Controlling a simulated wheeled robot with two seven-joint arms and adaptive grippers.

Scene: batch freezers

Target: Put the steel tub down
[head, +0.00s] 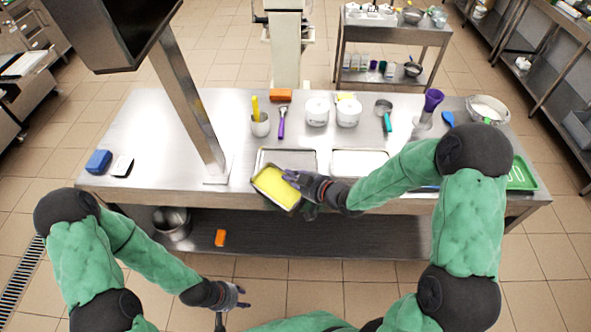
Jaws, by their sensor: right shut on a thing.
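The steel tub (263,191) holds a smooth yellow mass and shows at the front edge of the steel table (140,140). It is turned askew and overlaps the front of a shallow steel tray (300,154). I cannot tell whether it touches the tray or hangs just above it. My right gripper (293,180) is shut on the tub's right rim; its fingers hide part of that rim. My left gripper (243,297) is empty, low in front of the table, with its fingers apart.
A second tray (358,162) with a pale inside lies right of the first. Behind stand two white pots (317,111), a cup with a yellow tool (260,124) and a purple-handled tool (282,122). A steel post (190,110) rises at left. The table's left part is mostly clear.

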